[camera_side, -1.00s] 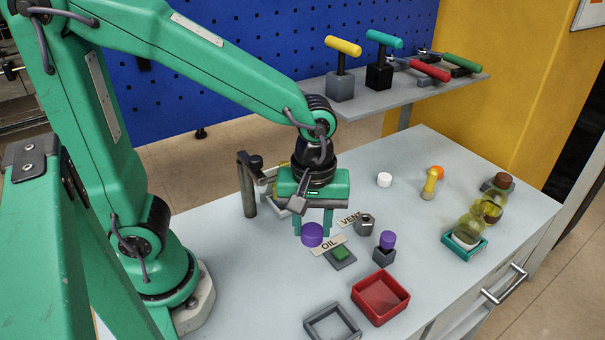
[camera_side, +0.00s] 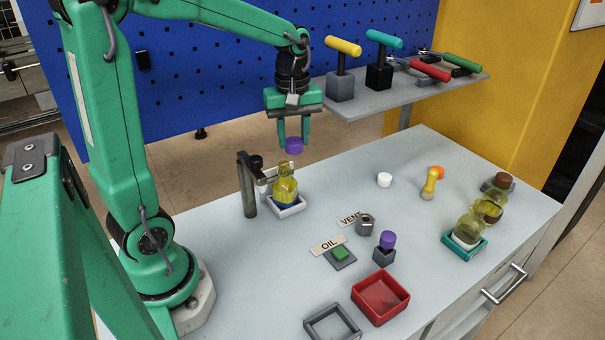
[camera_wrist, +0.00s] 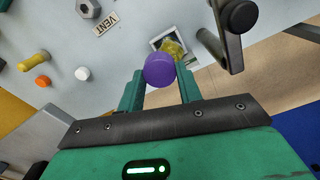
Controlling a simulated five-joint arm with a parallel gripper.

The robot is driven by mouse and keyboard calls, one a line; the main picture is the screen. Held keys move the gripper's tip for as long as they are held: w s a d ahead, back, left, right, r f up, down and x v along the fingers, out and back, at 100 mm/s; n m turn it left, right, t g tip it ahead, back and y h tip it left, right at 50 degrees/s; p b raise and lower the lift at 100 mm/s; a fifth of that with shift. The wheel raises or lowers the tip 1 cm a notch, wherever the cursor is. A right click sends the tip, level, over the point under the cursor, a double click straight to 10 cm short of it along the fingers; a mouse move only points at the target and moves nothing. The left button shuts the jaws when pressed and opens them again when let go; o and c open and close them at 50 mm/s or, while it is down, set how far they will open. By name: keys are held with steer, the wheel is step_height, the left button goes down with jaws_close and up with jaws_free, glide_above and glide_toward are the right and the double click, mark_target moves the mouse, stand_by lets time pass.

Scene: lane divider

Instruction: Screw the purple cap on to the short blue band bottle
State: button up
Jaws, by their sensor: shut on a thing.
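My gripper (camera_side: 293,138) is shut on the purple cap (camera_side: 294,146) and holds it in the air above a short yellow-green bottle. This bottle (camera_side: 285,183) has a blue band (camera_side: 286,199) near its base and stands upright in a white tray (camera_side: 289,211). There is a clear gap between cap and bottle in the side view. In the wrist view the cap (camera_wrist: 159,70) sits between the fingers and covers part of the bottle (camera_wrist: 174,48).
A dark post with an arm (camera_side: 248,185) stands just left of the bottle. A second purple piece (camera_side: 388,239) sits on a grey block. A taller bottle (camera_side: 468,226) stands in a teal tray at right. A red bin (camera_side: 381,297) is at the front.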

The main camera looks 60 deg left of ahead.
steer(key=r, duration=0.1)
glide_above(284, 164)
steer(key=shift+a+n, duration=0.1)
steer(key=shift+n, duration=0.3)
steer(key=shift+f, duration=0.1)
steer(key=shift+f, duration=2.8)
steer(key=shift+f, duration=1.4)
steer(key=o, duration=1.1)
step_height(284, 164, up, 8)
steer(key=shift+f, duration=0.1)
stand_by(0.5)
